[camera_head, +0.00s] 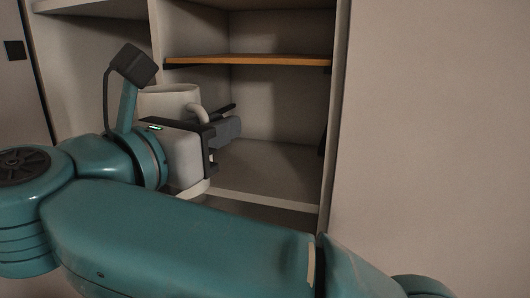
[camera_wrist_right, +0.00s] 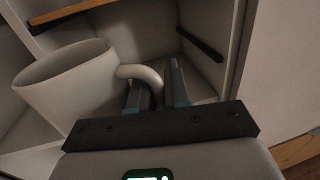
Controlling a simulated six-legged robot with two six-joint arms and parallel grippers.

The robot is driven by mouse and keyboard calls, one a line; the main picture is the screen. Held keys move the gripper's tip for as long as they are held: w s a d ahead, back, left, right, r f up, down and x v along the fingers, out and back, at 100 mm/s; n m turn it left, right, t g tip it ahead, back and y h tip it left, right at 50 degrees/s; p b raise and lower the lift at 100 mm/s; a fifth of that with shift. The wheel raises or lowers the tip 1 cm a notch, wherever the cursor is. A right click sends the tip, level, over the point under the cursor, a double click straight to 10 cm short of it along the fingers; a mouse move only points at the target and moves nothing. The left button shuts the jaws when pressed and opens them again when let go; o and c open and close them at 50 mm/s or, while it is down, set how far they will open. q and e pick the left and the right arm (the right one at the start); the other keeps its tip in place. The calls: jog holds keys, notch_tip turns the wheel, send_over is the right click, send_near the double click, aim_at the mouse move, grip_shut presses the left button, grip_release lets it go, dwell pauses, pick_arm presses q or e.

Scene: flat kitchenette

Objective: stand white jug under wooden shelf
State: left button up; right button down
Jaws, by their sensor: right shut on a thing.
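The white jug (camera_head: 168,100) is in front of the cabinet opening, partly hidden behind my right wrist in the head view. Its wide open rim and body (camera_wrist_right: 68,85) show at the left of the right wrist view, tilted in that picture. My right gripper (camera_head: 228,120) is shut on the jug's handle (camera_wrist_right: 142,74), with a finger on each side. The wooden shelf (camera_head: 248,60) is an orange-brown board across the cabinet, higher than the jug and to its right. Its edge also shows at the top of the right wrist view (camera_wrist_right: 72,13). My left gripper is not in view.
The compartment floor (camera_head: 265,170) below the wooden shelf looks bare. A pale upright divider (camera_head: 157,45) stands left of this compartment, and a side wall (camera_head: 337,110) closes it on the right. My teal arm covers the lower foreground.

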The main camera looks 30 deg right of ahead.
jog(key=f+p+x, duration=0.1)
jog(key=p+x, duration=0.1)
jog(key=x, duration=0.6)
jog(key=f+p+x, duration=0.2)
jog(key=p+x, duration=0.1)
jog(key=x, duration=0.6)
jog(key=shift+s+d+f, duration=0.2)
jog(key=shift+d, duration=0.15)
jog(key=shift+f, duration=0.2)
jog(key=c, duration=1.1)
grip_release()
jog(key=shift+r, duration=0.1)
